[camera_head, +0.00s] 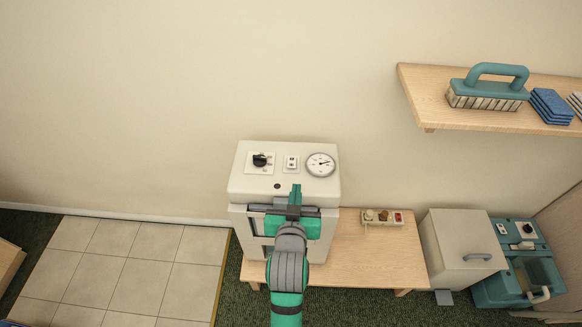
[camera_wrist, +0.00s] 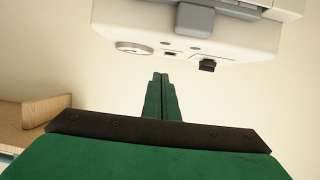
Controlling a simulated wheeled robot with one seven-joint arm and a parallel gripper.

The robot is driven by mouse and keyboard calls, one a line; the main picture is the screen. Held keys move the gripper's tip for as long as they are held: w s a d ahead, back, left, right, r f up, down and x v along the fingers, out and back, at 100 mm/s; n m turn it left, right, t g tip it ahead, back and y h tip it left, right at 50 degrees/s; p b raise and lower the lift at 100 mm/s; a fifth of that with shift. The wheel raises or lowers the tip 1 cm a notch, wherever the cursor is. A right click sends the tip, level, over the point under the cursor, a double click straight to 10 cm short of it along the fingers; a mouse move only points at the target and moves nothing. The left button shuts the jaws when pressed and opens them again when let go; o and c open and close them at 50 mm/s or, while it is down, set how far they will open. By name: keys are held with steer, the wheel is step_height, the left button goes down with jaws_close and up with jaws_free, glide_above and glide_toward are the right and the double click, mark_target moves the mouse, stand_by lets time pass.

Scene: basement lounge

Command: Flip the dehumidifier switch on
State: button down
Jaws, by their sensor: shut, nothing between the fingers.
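The dehumidifier, apparently the white box (camera_head: 235,187), stands on a low wooden bench. Its sloping top panel carries a black knob (camera_head: 260,160), a small switch (camera_head: 291,162) in the middle and a round gauge (camera_head: 320,164). My gripper (camera_head: 295,188) is shut and empty, its green fingers pointing at the panel just below the switch. In the wrist view the panel appears inverted, with the gauge (camera_wrist: 133,47), switch (camera_wrist: 170,52) and knob (camera_wrist: 207,65) beyond the shut fingertips (camera_wrist: 160,76). Contact cannot be told. The switch position is too small to read.
The bench (camera_head: 365,265) also holds a power strip (camera_head: 384,217). A white bin (camera_head: 460,250) and a teal machine (camera_head: 515,285) stand right of the bench.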

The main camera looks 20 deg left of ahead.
steer(key=w+a+r, duration=0.2)
steer(key=a+r, duration=0.1)
steer(key=shift+w+r, duration=0.15)
steer(key=shift+r, duration=0.15)
glide_above(292, 163)
steer(key=s, duration=0.4)
steer(key=f, duration=0.1)
steer(key=d+f, duration=0.1)
steer(key=f, duration=0.1)
steer(key=shift+w+f, duration=0.1)
steer(key=shift+f, duration=0.1)
step_height(292, 163, down, 3)
steer(key=shift+f, duration=0.55)
